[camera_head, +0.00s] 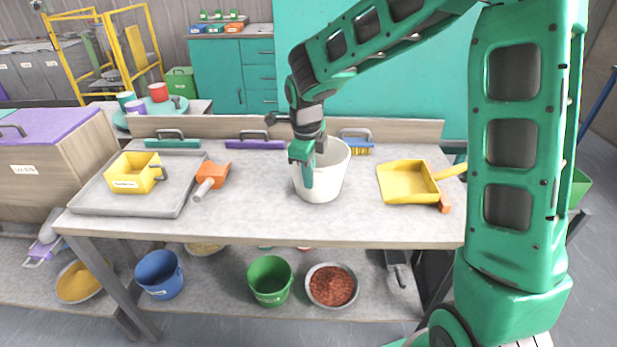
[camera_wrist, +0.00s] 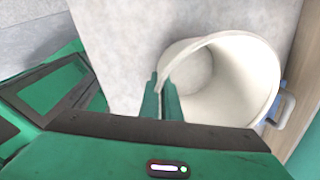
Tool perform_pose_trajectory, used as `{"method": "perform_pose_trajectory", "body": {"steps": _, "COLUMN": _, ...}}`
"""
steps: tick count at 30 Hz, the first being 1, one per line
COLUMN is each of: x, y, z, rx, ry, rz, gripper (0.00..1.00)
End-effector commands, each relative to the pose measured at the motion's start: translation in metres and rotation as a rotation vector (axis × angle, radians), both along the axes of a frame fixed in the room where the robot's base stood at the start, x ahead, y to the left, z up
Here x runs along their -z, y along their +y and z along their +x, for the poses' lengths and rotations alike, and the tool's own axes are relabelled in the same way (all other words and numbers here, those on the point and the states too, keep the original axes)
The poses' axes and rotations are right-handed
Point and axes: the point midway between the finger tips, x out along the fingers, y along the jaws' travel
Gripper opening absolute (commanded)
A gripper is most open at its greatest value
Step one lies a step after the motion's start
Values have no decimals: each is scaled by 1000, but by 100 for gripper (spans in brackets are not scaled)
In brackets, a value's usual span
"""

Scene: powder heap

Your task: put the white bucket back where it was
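The white bucket (camera_head: 330,178) is upright on the workbench (camera_head: 250,215), right of its middle, and looks empty in the wrist view (camera_wrist: 245,75). My gripper (camera_head: 307,172) points down at the bucket's left side. In the wrist view its two green fingers (camera_wrist: 161,88) are close together with the bucket's rim wall between them. The gripper looks shut on that rim. The head view does not clearly show whether the bucket's base touches the bench.
A yellow dustpan (camera_head: 405,185) lies right of the bucket. An orange scoop (camera_head: 211,180) lies to the left, beside a grey tray (camera_head: 95,195) holding a yellow container (camera_head: 130,175). Buckets and bowls stand below.

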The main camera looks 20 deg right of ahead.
Motion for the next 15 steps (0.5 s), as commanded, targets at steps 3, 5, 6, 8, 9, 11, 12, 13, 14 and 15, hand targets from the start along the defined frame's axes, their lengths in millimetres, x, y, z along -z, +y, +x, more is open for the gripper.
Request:
{"method": "perform_pose_trajectory", "body": {"steps": 3, "x": 1, "y": 0, "z": 0, "rx": -1, "ry": 0, "rz": 0, "gripper": 18}}
{"method": "perform_pose_trajectory", "body": {"steps": 5, "x": 1, "y": 0, "z": 0, "rx": -1, "ry": 0, "rz": 0, "gripper": 22}}
{"method": "perform_pose_trajectory", "body": {"steps": 6, "x": 1, "y": 0, "z": 0, "rx": -1, "ry": 0, "rz": 0, "gripper": 22}}
{"method": "perform_pose_trajectory", "body": {"steps": 8, "x": 1, "y": 1, "z": 0, "rx": -1, "ry": 0, "rz": 0, "gripper": 22}}
{"method": "perform_pose_trajectory", "body": {"steps": 9, "x": 1, "y": 1, "z": 0, "rx": -1, "ry": 0, "rz": 0, "gripper": 22}}
{"method": "perform_pose_trajectory", "body": {"steps": 11, "x": 1, "y": 1, "z": 0, "rx": -1, "ry": 0, "rz": 0, "gripper": 22}}
{"method": "perform_pose_trajectory", "body": {"steps": 12, "x": 1, "y": 1, "z": 0, "rx": -1, "ry": 0, "rz": 0, "gripper": 22}}
{"method": "perform_pose_trajectory", "body": {"steps": 13, "x": 0, "y": 1, "z": 0, "rx": -1, "ry": 0, "rz": 0, "gripper": 22}}
{"method": "perform_pose_trajectory", "body": {"steps": 14, "x": -1, "y": 1, "z": 0, "rx": -1, "ry": 0, "rz": 0, "gripper": 22}}
{"method": "perform_pose_trajectory", "body": {"steps": 15, "x": -3, "y": 1, "z": 0, "rx": -1, "ry": 0, "rz": 0, "gripper": 22}}
